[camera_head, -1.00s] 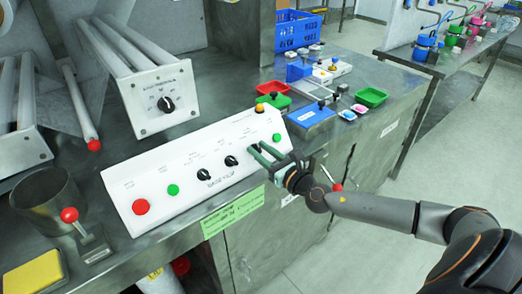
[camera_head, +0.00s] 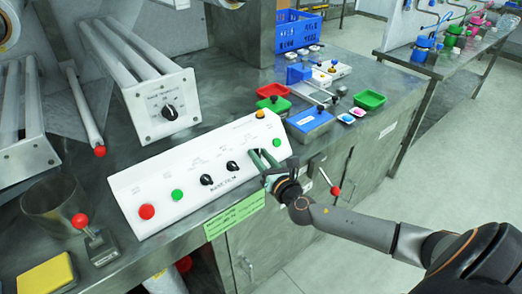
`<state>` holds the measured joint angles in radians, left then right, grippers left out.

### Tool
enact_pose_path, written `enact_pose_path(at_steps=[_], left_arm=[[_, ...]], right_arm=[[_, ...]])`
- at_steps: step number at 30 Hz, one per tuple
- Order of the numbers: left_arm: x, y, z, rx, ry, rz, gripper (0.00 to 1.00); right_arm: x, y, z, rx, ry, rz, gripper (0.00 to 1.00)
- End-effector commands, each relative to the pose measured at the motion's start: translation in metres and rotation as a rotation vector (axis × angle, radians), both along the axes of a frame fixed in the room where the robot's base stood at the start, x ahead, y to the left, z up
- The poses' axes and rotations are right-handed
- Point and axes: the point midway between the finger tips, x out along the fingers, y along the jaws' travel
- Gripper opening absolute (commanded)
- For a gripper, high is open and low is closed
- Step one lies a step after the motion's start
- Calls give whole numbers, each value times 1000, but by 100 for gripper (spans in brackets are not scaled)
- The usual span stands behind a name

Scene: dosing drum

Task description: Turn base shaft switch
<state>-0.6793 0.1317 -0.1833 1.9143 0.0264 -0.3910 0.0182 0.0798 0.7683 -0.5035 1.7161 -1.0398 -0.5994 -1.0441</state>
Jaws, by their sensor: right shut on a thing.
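The white control panel (camera_head: 150,180) slopes along the front of the metal bench. It carries a red button (camera_head: 147,211), a green button (camera_head: 177,194), two black rotary knobs (camera_head: 207,180) (camera_head: 232,166), another green button (camera_head: 277,142) and an orange knob (camera_head: 260,114). My right gripper (camera_head: 262,158) is at the panel's right part, with its green fingers closed around a switch there. The fingers mostly hide that switch, so its angle cannot be told. The panel's small labels are too blurred to read surely. My left gripper is out of view.
A white box with a black dial (camera_head: 170,112) stands behind the panel. Red-knobbed levers (camera_head: 80,221) (camera_head: 336,191), a metal cup (camera_head: 55,205) and a yellow block (camera_head: 45,275) are nearby. Small trays (camera_head: 370,99) and a blue crate (camera_head: 298,30) lie to the right.

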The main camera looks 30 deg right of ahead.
Motion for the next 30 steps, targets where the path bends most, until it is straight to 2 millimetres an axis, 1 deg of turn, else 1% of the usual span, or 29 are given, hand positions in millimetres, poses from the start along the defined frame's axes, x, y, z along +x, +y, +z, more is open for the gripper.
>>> enact_pose_path(at_steps=[1, 9, 26, 27, 28, 30], left_arm=[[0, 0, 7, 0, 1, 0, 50], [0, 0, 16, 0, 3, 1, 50], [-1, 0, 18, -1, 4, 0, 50], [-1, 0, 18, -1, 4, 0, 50], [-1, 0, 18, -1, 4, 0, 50], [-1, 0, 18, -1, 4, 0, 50]], right_arm=[[0, 1, 3, 28, 2, -18, 0], [0, 1, 2, 123, 8, -86, 0], [0, 1, 1, 151, 10, -108, 0], [0, 1, 1, 151, 10, -108, 40], [0, 1, 1, 151, 10, -108, 43], [0, 1, 1, 151, 10, -107, 44]])
